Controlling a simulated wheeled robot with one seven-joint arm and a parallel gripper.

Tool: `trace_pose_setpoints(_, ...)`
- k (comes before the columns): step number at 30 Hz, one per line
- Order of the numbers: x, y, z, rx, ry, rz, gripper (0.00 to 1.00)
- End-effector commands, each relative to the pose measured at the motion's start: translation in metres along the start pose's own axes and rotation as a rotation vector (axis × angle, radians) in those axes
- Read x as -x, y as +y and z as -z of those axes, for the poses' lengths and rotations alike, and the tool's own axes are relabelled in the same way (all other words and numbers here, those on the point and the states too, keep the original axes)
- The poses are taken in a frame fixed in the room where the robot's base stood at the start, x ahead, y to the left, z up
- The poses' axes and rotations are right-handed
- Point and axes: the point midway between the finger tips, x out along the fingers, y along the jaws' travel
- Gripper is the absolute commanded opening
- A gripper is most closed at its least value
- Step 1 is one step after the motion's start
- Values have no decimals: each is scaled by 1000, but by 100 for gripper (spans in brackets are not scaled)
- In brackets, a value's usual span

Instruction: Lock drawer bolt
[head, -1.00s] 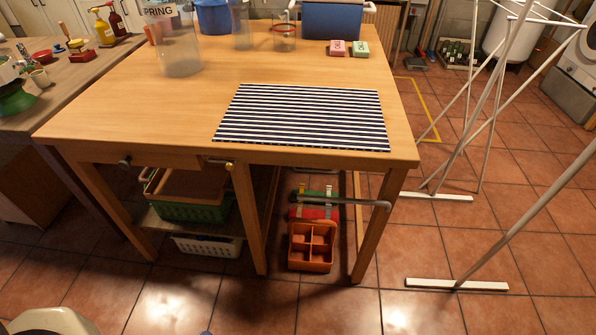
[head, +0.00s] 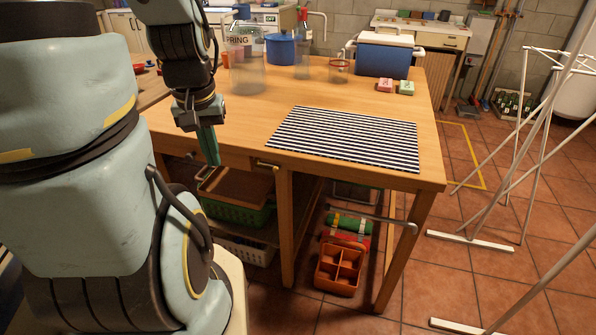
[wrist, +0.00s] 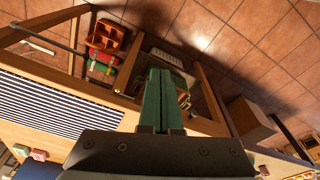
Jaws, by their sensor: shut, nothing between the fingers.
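The drawer's dark knob is hidden or hard to make out beside my gripper. In the wrist view the fingers hide part of the table front.
A striped mat (head: 345,138) lies on the table, with a clear jar (head: 247,75) and a blue cooler (head: 384,58) behind. Below are a green basket (head: 235,212) and an orange caddy (head: 338,268). A grey rail (head: 370,220) juts out at right. A white drying rack stands further right.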

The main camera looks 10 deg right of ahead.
Motion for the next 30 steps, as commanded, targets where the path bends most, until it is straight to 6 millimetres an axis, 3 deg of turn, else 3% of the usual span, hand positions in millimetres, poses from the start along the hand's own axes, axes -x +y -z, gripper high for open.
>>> trace_pose_setpoints(5,-3,3,2,-14,-12,4,0)
trace_pose_setpoints(11,-30,32,14,-127,-113,74,0)
trace_pose_setpoints(20,-91,104,52,-388,-184,439,0)
trace_pose_setpoints(24,-110,148,72,-494,-93,633,0)
trace_pose_setpoints(30,-122,203,89,-587,75,809,0)
